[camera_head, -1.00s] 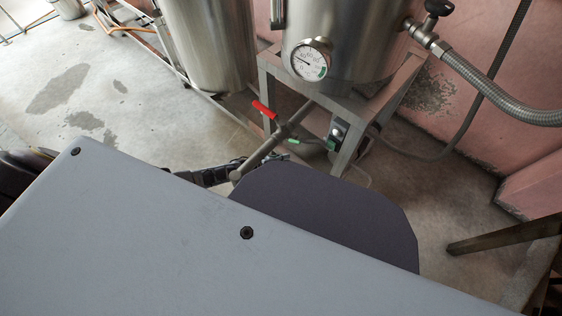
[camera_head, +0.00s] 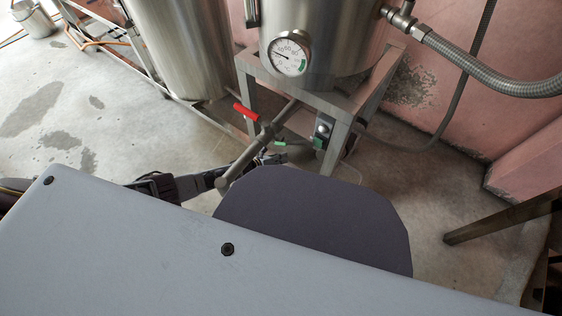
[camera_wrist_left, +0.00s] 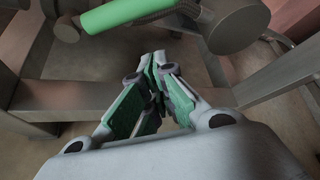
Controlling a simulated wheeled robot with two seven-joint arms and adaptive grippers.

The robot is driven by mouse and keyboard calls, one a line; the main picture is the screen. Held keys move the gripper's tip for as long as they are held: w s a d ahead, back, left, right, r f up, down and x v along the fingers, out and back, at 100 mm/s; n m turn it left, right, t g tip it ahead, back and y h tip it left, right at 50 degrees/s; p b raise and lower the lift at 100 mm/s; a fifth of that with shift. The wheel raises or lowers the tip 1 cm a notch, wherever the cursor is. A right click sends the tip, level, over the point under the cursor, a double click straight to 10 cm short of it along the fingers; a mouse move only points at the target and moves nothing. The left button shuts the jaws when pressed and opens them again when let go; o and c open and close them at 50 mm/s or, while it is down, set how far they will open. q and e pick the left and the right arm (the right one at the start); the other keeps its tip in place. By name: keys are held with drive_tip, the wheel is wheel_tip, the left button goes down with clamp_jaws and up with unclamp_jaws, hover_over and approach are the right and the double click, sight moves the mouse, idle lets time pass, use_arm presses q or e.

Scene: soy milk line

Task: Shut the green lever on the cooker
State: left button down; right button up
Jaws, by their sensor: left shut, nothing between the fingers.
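The cooker is a steel vessel (camera_head: 330,55) with a round gauge, on a metal stand. A green lever (camera_head: 281,143) shows small below it, beside a grey pipe (camera_head: 245,160). In the left wrist view the green lever (camera_wrist_left: 112,14) is a long green handle at the top, beside a round pipe end. My left gripper (camera_head: 268,158) reaches in from the left, partly hidden by the pipe, just below the green lever. In the wrist view its green-padded fingers (camera_wrist_left: 158,58) are shut and empty, below the lever and apart from it in the picture. My right gripper is not in view.
A red lever (camera_head: 246,112) sits on the same pipework. A braided hose (camera_head: 480,75) runs right along the pink wall. Another steel tank (camera_head: 185,45) stands left. Open floor (camera_head: 60,110) lies left.

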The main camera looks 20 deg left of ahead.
sight(279, 143)
use_arm(q)
drive_tip(key=shift+w+a+r, duration=0.3)
drive_tip(key=shift+a+r, duration=0.05)
drive_tip(key=shift+r, duration=0.3)
drive_tip(key=shift+w+a+r, duration=0.25)
drive_tip(key=shift+a+r, duration=0.05)
drive_tip(key=shift+r, duration=0.35)
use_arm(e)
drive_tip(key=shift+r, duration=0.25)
use_arm(q)
drive_tip(key=shift+r+p, duration=0.1)
drive_tip(key=shift+p, duration=0.25)
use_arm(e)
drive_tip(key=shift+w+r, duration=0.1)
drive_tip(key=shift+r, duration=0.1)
